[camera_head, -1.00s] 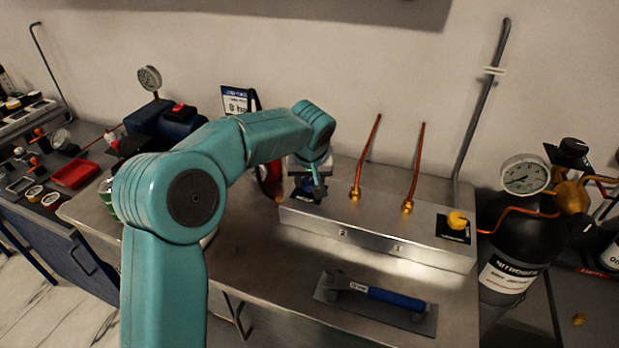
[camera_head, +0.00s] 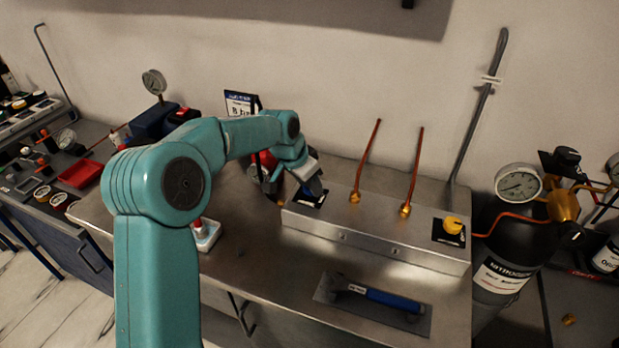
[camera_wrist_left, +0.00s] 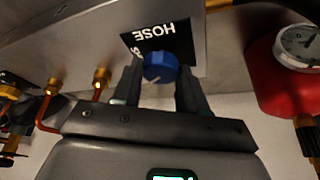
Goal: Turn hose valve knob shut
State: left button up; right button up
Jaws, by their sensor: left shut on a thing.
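The blue hose valve knob (camera_wrist_left: 160,68) sits on a black plate marked HOSE (camera_wrist_left: 160,38), on the metal manifold box (camera_head: 380,236). In the left wrist view the plate's lettering is upside down. My left gripper (camera_wrist_left: 159,80) is shut on the knob, with one dark finger on each side of it. In the head view my left gripper (camera_head: 305,184) is tilted at the left end of the box. The hand hides the knob there. My right gripper is in neither view.
Two copper tubes (camera_head: 413,170) rise from the box, and a yellow knob (camera_head: 453,225) sits at its right end. A black nitrogen cylinder (camera_head: 500,275) stands at right. A red gauge body (camera_wrist_left: 292,82) is close in the wrist view.

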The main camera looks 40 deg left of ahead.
pick_arm(q)
jog(key=m, duration=0.1)
jog(key=m+h+p, duration=0.1)
jog(key=m, duration=0.1)
jog(key=shift+w+a+r+m, duration=0.1)
jog(key=shift+a+r+m, duration=0.05)
jog(key=shift+m, duration=0.15)
jog(key=shift+m+g+h+p, duration=0.45)
jog(key=shift+m+g+h, duration=0.2)
jog(key=shift+m, duration=1.05)
jog(key=o, duration=1.1)
jog(key=shift+c, duration=0.2)
jog(key=p+v, duration=0.1)
jog(key=v, duration=1.5)
jog(key=shift+r, duration=0.15)
